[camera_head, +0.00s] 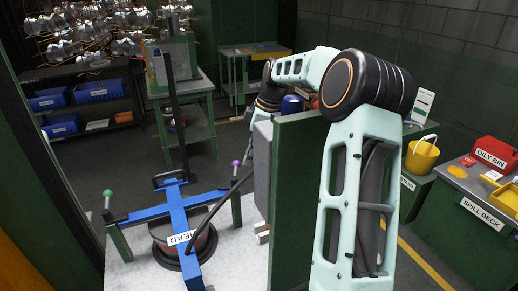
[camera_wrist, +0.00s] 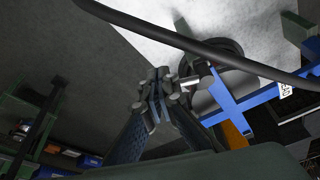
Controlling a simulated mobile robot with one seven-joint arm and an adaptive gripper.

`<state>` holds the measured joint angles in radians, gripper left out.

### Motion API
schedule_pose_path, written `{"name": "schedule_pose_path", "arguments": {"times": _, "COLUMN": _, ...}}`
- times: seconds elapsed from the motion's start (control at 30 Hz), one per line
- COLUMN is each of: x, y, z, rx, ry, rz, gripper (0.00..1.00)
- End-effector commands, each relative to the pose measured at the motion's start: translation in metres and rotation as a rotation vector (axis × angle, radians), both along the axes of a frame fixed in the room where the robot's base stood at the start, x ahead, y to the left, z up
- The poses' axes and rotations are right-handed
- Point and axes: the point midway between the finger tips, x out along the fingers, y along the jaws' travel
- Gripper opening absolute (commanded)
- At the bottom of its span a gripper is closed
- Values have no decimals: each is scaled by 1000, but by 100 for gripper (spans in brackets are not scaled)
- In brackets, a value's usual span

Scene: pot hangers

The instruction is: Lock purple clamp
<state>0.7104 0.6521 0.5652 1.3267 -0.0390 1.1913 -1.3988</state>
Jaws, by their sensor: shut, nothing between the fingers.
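The purple clamp (camera_head: 235,163) shows in the head view as a small purple knob on a dark lever by a green post, at the right end of the blue frame (camera_head: 178,212) labelled HEAD. I cannot make out the purple knob in the wrist view, nor tell from the head view whether the clamp is locked. In the wrist view my gripper (camera_wrist: 159,76) is shut and empty, its fingertips together. The blue frame (camera_wrist: 243,100) lies to their right. My gripper is hidden in the head view behind the green panel and my arm.
A green-knobbed clamp (camera_head: 108,196) stands at the frame's left end. A dark hose (camera_head: 222,199) curves over the pale tabletop (camera_head: 240,268) and crosses the top of the wrist view (camera_wrist: 190,45). A green panel (camera_head: 298,190) stands to the right of the frame.

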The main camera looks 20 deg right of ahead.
Motion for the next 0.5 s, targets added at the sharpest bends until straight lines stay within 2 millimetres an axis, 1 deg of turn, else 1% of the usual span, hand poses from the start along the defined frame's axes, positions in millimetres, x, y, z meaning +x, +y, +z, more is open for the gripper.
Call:
{"name": "schedule_pose_path", "arguments": {"times": 0.03, "x": 2, "y": 5, "z": -1, "rx": 1, "ry": 1, "rz": 2, "gripper": 0}}
{"name": "schedule_pose_path", "arguments": {"times": 0.2, "x": 5, "y": 13, "z": -3, "rx": 1, "ry": 2, "rz": -1, "gripper": 0}}
{"name": "schedule_pose_path", "arguments": {"times": 0.5, "x": 6, "y": 13, "z": -3, "rx": 1, "ry": 1, "rz": -2, "gripper": 0}}
